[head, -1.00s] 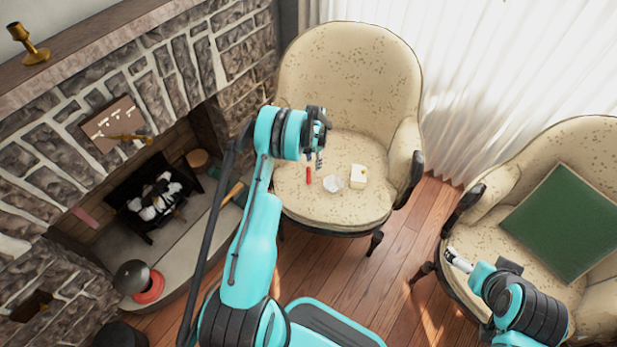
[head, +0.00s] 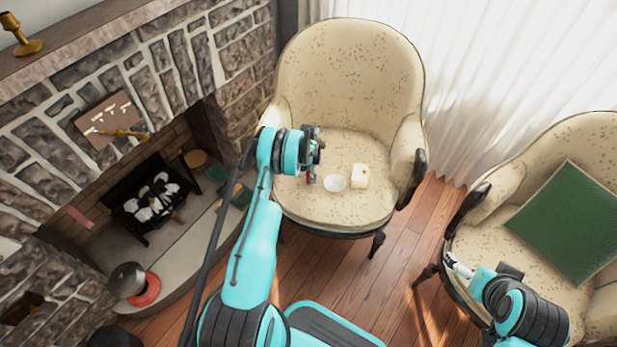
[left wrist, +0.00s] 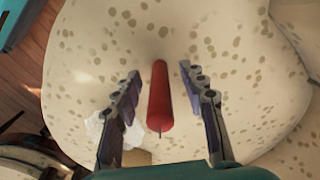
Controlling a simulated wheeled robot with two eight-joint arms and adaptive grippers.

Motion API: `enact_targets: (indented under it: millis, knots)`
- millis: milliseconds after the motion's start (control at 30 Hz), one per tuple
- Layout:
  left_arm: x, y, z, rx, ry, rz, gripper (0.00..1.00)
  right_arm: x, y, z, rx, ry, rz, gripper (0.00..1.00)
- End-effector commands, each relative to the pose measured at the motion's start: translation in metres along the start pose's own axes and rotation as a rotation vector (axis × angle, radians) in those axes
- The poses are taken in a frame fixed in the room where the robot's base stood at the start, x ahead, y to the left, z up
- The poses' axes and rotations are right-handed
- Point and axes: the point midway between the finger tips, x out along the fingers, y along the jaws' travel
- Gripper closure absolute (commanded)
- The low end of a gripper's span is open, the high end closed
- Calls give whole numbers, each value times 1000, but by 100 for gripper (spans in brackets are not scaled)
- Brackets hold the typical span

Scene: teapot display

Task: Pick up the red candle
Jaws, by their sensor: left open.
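The red candle (left wrist: 160,98) lies on the speckled seat of the armchair (head: 350,70). In the left wrist view it sits between the two open fingers of my left gripper (left wrist: 160,110), with a gap on each side. In the head view my left gripper (head: 311,172) is over the left part of the seat and hides most of the candle; only a bit of red shows. My right gripper (head: 458,265) is far from the candle, by the second armchair at the right; its jaws are too small to read.
A pale round dish (head: 335,183) and a cream block (head: 360,176) lie on the seat right of the candle. The second armchair holds a green cushion (head: 568,222). A stone fireplace (head: 150,195) stands at the left. Wood floor (head: 400,240) shows between the chairs.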

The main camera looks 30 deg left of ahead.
Motion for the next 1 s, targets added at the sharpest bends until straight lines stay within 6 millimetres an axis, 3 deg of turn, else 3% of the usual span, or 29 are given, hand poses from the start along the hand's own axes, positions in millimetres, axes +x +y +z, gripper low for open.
enact_targets:
  millis: [67, 200, 233, 667, 933, 1000]
  knots:
    - [-1, 0, 0, 0, 0, 0, 61, -1, 0, -1, 0, 0, 0, 0]
    - [-1, 0, 0, 0, 0, 0, 98, -1, 0, -1, 0, 0, 0, 0]
    - [-1, 0, 0, 0, 0, 0, 100, -1, 0, -1, 0, 0, 0, 0]
    - [-6, 0, 0, 0, 0, 0, 100, -3, 0, -2, 0, 0, 0, 0]
    - [-45, 0, 0, 0, 0, 0, 100, -20, 0, -14, 0, 0, 0, 0]
    - [-53, 12, -6, 4, 0, 0, 100, -24, 0, -17, 0, 0, 0, 0]
